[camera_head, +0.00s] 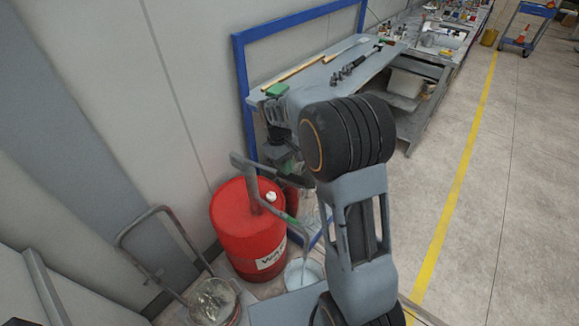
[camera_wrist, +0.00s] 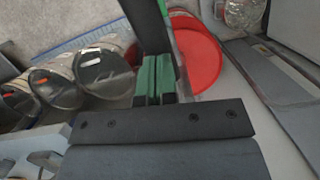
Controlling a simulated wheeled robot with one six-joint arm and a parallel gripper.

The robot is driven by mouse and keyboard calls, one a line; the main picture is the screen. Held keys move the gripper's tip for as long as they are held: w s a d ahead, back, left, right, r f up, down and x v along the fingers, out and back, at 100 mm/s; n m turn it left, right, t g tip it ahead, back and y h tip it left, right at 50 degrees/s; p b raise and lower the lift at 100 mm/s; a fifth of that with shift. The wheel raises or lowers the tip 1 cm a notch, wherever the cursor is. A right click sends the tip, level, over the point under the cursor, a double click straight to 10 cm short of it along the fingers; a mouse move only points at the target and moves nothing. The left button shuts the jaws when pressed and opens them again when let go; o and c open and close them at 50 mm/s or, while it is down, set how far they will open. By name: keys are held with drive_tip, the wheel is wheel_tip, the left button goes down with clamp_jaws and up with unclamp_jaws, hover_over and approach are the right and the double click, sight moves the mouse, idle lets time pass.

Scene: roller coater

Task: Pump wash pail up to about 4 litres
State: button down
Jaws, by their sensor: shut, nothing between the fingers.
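A red drum (camera_head: 240,240) with a white label stands by the wall. A grey hand pump (camera_head: 254,194) rises from its top, with a lever at the top and a spout bending right and down. The pale wash pail (camera_head: 291,279) stands on the floor under the spout, partly hidden by my arm; its water level cannot be read. My gripper (camera_wrist: 156,74) is shut and empty, its green pads together, with a dark bar close ahead of them. I cannot tell whether they touch. In the head view it is close above the drum's right side, largely behind my arm.
A workbench (camera_head: 352,66) with tools and a blue frame (camera_head: 240,75) stands behind the drum. A metal-railed cart (camera_head: 148,213) holding a clear container (camera_head: 213,299) is at lower left.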

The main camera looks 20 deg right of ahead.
drive_tip(key=shift+r, duration=0.1)
drive_tip(key=shift+w+a+r+p, duration=0.2)
drive_tip(key=shift+w+r+p, duration=0.05)
drive_tip(key=shift+w+p, duration=0.25)
drive_tip(key=shift+w+a+r+p, duration=0.2)
drive_tip(key=shift+w+p, duration=0.15)
drive_tip(key=shift+p, duration=0.15)
drive_tip(key=shift+w+a, duration=0.25)
drive_tip(key=shift+w, duration=0.25)
drive_tip(key=v, duration=1.3)
drive_tip(key=shift+r, duration=0.35)
drive_tip(key=shift+w+a, duration=0.1)
